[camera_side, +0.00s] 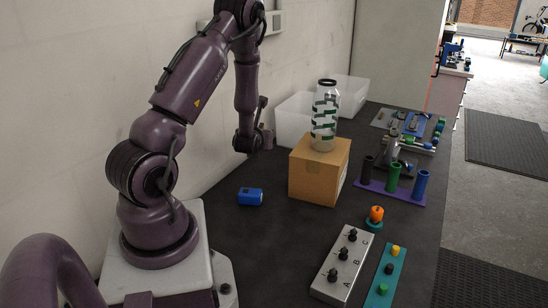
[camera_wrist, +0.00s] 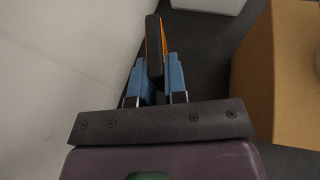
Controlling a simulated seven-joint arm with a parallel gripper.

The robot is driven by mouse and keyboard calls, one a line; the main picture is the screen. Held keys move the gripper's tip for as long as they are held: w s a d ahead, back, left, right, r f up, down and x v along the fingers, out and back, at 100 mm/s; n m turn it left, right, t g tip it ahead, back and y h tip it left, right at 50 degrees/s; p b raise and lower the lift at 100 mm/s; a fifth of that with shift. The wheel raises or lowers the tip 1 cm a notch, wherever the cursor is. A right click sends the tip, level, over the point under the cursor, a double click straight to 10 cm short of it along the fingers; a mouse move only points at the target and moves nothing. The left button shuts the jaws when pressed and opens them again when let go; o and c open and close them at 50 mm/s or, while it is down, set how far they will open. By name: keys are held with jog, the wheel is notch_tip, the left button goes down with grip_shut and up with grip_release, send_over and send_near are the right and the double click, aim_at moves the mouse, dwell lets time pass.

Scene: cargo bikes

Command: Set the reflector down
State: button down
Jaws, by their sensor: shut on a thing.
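The reflector (camera_wrist: 153,40) is a thin dark piece with an orange face, seen nearly edge-on in the wrist view. My gripper (camera_wrist: 158,75) is shut on it, with a blue finger on each side. The reflector sticks out beyond the fingertips, between the wall and the cardboard box. In the side view my gripper is over the back left of the table, left of the cardboard box. Its fingers and the reflector cannot be made out there.
The cardboard box (camera_side: 319,172) carries a clear bottle (camera_side: 324,115); it also shows in the wrist view (camera_wrist: 285,75). White bins (camera_side: 293,121) stand behind. A blue cylinder (camera_side: 250,196) lies on the dark table (camera_side: 270,245). The wall (camera_wrist: 60,60) is close on the left.

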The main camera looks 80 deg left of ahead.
jog(key=w+d+f+x, duration=0.1)
jog(key=x, duration=0.8)
send_over(273, 162)
jog(key=f, duration=0.4)
jog(key=shift+s+d+f, duration=0.1)
jog(key=shift+s+d, duration=0.05)
jog(key=shift+d, duration=0.25)
jog(key=shift+a+f, duration=0.15)
jog(key=shift+f, duration=0.05)
jog(key=shift+w+a+f, duration=0.1)
jog(key=shift+f, duration=0.75)
jog(key=shift+w+a+f, duration=0.1)
jog(key=shift+f, duration=0.75)
jog(key=shift+f, duration=0.15)
jog(key=c, duration=1.1)
grip_release()
jog(key=shift+c, duration=0.2)
